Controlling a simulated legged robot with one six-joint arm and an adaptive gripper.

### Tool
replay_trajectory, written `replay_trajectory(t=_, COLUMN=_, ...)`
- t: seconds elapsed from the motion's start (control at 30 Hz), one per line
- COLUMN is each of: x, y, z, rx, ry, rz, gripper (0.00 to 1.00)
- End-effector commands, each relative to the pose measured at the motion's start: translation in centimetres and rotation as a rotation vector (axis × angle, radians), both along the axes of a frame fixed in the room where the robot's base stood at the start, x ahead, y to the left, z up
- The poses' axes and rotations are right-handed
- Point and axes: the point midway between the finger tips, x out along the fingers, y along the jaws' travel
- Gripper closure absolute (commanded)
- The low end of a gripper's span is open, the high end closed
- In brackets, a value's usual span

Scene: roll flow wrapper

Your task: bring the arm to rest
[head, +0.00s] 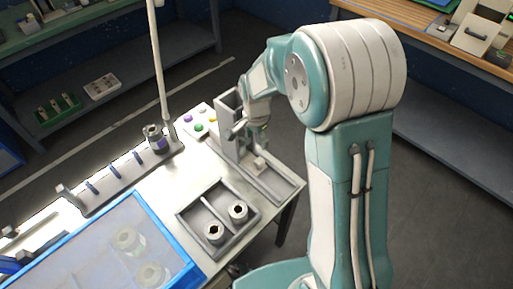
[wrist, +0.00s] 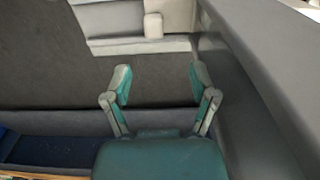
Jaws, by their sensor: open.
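My gripper (wrist: 160,85) is open in the wrist view, with its two teal-padded fingers apart and nothing between them. In the head view my gripper (head: 252,132) is small and partly hidden by my arm, close to a grey upright fixture (head: 226,135) on the table. I cannot tell whether it touches the fixture. My arm is bent, with its upper part raised at the right of the head view.
A grey tray (head: 183,221) holds two rolls (head: 238,210). A button panel (head: 199,122) stands left of the fixture. A blue-framed clear cover (head: 140,205) lies at lower left. A rail with pegs (head: 122,178) and a pole (head: 160,70) stand behind it. Open floor lies beyond.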

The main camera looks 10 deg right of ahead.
Motion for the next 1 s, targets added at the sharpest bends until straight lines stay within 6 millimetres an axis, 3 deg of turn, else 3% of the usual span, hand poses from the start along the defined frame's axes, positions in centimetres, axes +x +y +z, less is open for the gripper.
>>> replay_trajectory(t=0.1, x=0.0, y=0.0, z=0.8, rx=0.000, ry=0.000, rz=0.000, gripper=0.26)
replay_trajectory(t=0.67, x=-0.1, y=0.0, z=1.1, rx=0.000, ry=-0.002, rz=0.004, gripper=0.26)
replay_trajectory(t=0.77, x=-0.6, y=-0.3, z=2.6, rx=0.003, ry=-0.023, rz=0.035, gripper=0.26)
replay_trajectory(t=1.0, x=-4.0, y=-2.1, z=9.4, rx=0.001, ry=-0.125, rz=0.220, gripper=0.26)
